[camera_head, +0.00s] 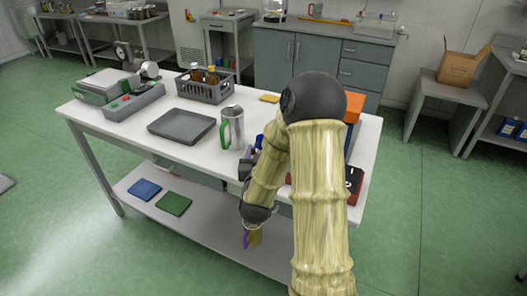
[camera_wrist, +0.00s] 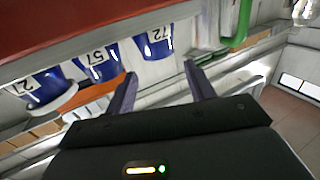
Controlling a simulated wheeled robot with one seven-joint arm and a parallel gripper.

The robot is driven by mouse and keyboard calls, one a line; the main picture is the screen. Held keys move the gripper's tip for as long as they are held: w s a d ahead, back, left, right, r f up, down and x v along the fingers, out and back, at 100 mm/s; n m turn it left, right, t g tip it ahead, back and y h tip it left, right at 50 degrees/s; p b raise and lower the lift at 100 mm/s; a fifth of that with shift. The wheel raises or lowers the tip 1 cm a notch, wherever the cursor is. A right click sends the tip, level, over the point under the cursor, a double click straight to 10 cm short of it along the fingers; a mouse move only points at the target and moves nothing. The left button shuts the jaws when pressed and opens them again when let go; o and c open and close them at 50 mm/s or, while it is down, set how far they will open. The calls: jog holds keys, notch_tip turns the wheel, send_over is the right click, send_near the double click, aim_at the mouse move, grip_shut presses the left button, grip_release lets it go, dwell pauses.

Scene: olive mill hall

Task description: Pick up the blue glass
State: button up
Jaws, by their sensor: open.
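My gripper (camera_wrist: 159,70) is open and empty, its two purple fingers apart in the wrist view. Three blue glasses with white number labels show there: one marked 72 (camera_wrist: 153,46) just beyond and between the fingertips, one marked 57 (camera_wrist: 98,62) to its left, and one marked 21 (camera_wrist: 42,88) farther left. I cannot tell whether the fingers touch the 72 glass. In the head view my arm hides most of this area; only a sliver of blue (camera_head: 259,141) shows beside the gripper on the white table (camera_head: 190,155).
A metal jug with a green handle (camera_head: 232,127) stands just left of my gripper; its green handle also shows in the wrist view. A grey tray (camera_head: 181,126), a bottle crate (camera_head: 204,90) and a scale (camera_head: 106,87) stand farther left. An orange box (camera_head: 354,107) is partly behind my arm.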

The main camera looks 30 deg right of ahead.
jog(key=shift+x, duration=1.35)
jog(key=x, duration=0.1)
jog(key=p+x, duration=0.1)
jog(key=x, duration=0.2)
jog(key=shift+w+d+f, duration=0.25)
jog(key=shift+d, duration=0.1)
jog(key=shift+w+d, duration=0.1)
jog(key=shift+w, duration=0.25)
jog(key=shift+a+f, duration=0.1)
jog(key=shift+a, duration=0.25)
jog(key=shift+s+d, duration=0.2)
jog(key=shift+d, duration=0.25)
jog(key=shift+a, duration=0.15)
jog(key=c, duration=0.8)
jog(key=shift+o, duration=0.2)
